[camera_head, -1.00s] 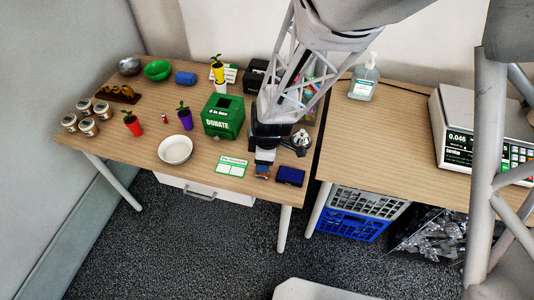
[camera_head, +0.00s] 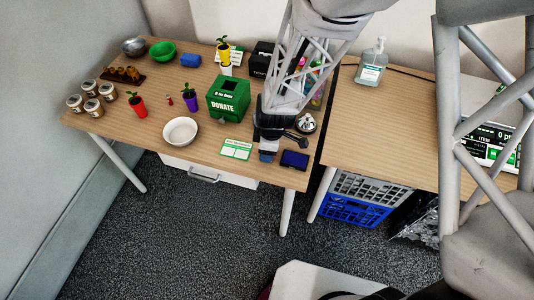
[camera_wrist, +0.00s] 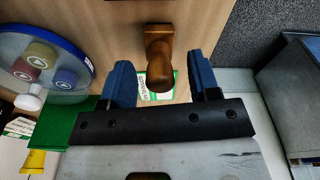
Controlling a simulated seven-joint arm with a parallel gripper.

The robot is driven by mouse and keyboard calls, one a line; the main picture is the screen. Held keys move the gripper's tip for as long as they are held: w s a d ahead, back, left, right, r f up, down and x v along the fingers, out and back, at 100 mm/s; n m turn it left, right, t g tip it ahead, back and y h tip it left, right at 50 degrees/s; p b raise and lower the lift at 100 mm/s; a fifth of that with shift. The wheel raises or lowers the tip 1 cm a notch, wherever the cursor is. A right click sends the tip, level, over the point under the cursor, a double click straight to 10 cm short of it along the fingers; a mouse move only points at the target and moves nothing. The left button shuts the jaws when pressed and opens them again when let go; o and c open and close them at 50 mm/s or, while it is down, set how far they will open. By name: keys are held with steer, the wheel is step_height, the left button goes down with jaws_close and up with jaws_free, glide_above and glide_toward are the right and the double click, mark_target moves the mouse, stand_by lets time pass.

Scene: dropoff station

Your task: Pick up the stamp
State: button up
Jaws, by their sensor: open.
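The stamp (camera_wrist: 158,55), a brown wooden piece with a rounded knob handle, shows in the wrist view on the table. My gripper (camera_wrist: 161,66) is open, with one blue finger to each side of the stamp's handle in that picture. I cannot tell whether the fingers are level with the handle or above it. In the head view my gripper (camera_head: 267,156) points down over the front right of the left table, and the stamp is hidden there.
A dark blue ink pad (camera_head: 295,159) lies just right of my gripper. A white and green card (camera_head: 236,149) lies to its left, with the green donation box (camera_head: 228,99) behind. A silver bell (camera_head: 306,123) and a holder of markers (camera_head: 318,95) stand close behind right.

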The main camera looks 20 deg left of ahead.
steer(key=shift+c, duration=0.5)
steer(key=c, duration=0.9)
steer(key=shift+r, duration=0.15)
steer(key=shift+r, duration=4.85)
